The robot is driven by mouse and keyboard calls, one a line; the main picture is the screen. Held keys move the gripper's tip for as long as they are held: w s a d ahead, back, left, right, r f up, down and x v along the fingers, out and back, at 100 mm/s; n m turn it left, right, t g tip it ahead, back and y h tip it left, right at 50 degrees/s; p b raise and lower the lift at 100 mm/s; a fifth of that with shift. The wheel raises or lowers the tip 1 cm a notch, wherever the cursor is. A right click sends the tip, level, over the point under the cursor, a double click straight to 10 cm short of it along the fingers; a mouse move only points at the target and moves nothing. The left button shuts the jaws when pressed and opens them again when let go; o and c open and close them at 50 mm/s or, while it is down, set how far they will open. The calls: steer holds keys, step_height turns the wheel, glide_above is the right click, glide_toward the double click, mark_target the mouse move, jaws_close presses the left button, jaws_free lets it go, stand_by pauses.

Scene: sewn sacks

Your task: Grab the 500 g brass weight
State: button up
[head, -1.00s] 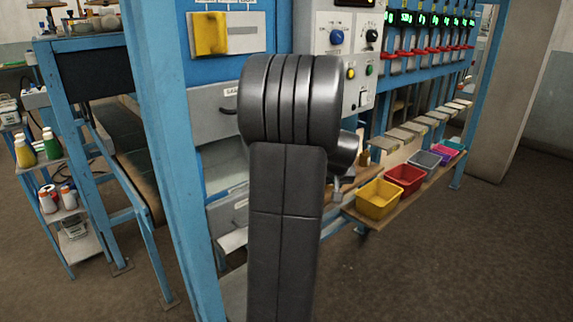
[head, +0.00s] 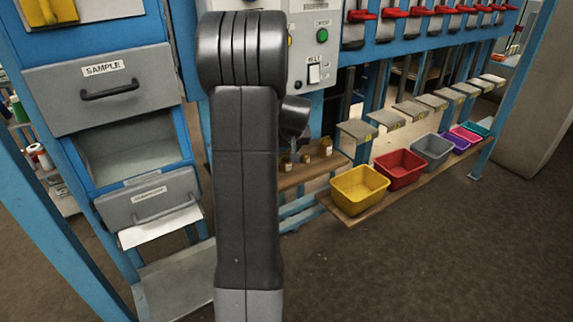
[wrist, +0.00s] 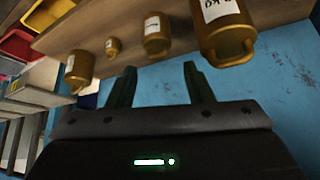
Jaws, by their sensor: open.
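Several brass weights stand on a wooden shelf (wrist: 80,22) in the wrist view. The largest weight (wrist: 225,38), its label ending in "kg", is at the right. A medium one (wrist: 156,38), a small one (wrist: 112,46) and another labelled one (wrist: 79,68) are to its left. Their labels are too small or blurred to tell which is 500 g. My gripper (wrist: 160,78) is open and empty, its two fingers apart and pointing toward the shelf, clear of the weights. In the head view, brass weights (head: 325,147) show small beside my arm, which hides the gripper and part of the shelf.
A yellow bin (head: 358,190), a red bin (head: 399,170) and a grey bin (head: 432,150) stand on the low ledge to the right. Grey plates (head: 357,131) jut out above them. A sample drawer (head: 100,88) is at left. The floor at right is clear.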

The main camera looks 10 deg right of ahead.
mark_target(287, 160)
steer(key=x, duration=0.2)
steer(key=shift+w+f, duration=0.2)
steer(key=shift+f, duration=0.1)
steer(key=x, duration=0.2)
steer(key=p+x, duration=0.1)
steer(key=x, duration=0.1)
steer(key=shift+s+d+f, duration=0.15)
steer(key=shift+s+f, duration=0.15)
steer(key=shift+s, duration=0.05)
steer(key=shift+w+f, duration=0.35)
steer(key=shift+f, duration=0.15)
steer(key=shift+c, duration=0.2)
jaws_close()
